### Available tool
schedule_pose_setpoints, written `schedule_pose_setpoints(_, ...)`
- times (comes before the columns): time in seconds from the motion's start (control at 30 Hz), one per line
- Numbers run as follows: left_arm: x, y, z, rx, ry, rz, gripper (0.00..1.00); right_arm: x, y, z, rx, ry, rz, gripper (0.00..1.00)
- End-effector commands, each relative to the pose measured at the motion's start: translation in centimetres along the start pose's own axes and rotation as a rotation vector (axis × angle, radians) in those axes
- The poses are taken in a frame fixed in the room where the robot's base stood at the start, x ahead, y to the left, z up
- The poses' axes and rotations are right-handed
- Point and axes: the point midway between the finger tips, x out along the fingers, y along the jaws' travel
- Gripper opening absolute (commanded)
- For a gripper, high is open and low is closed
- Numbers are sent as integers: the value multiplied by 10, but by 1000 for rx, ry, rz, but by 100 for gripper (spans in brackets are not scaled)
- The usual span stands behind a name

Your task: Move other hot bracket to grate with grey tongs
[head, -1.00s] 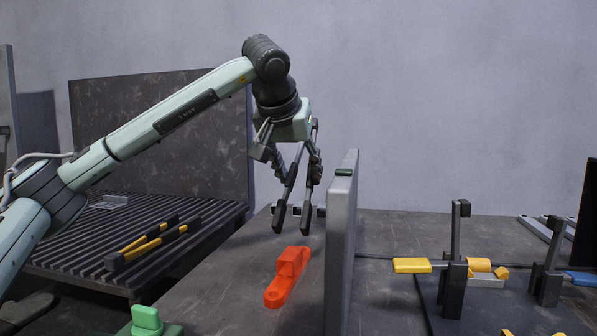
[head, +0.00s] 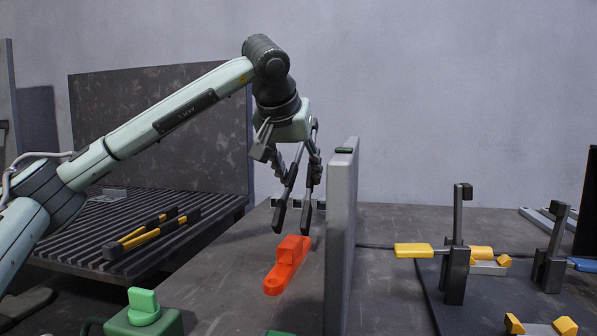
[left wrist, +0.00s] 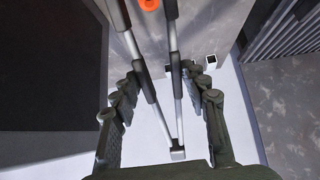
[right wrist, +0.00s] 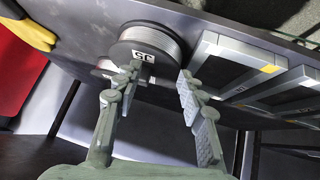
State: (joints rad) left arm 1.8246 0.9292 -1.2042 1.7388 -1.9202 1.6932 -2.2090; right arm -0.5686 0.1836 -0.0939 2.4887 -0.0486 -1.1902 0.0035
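The glowing orange-red bracket (head: 288,265) lies on the dark bench top, left of an upright grey panel. It shows at the top edge of the left wrist view (left wrist: 149,4). My left gripper (head: 290,158) is shut on the grey tongs (head: 282,205), which point down. Their two tips are spread and appear just above and behind the bracket; I see no contact. My right gripper (right wrist: 160,72) is open and empty, in front of a labelled spool (right wrist: 150,52).
Yellow-handled tongs (head: 150,232) lie at the grate's front right. The tall panel (head: 340,235) splits the bench. Toggle clamps with yellow (head: 413,250) and blue handles stand right of it. A green knobbed block (head: 144,312) is at the lower left.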

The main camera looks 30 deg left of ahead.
Motion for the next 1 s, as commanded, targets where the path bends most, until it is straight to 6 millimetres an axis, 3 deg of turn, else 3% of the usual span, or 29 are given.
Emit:
schedule_pose_setpoints(0.47, 7, 0, 6, -1, 2, 1, 41, 1, -22, -44, 2, 202, -46, 40)
schedule_pose_setpoints(1.0, 14, -1, 12, -1, 2, 1, 41, -12, -45, -91, 14, 429, -98, 40)
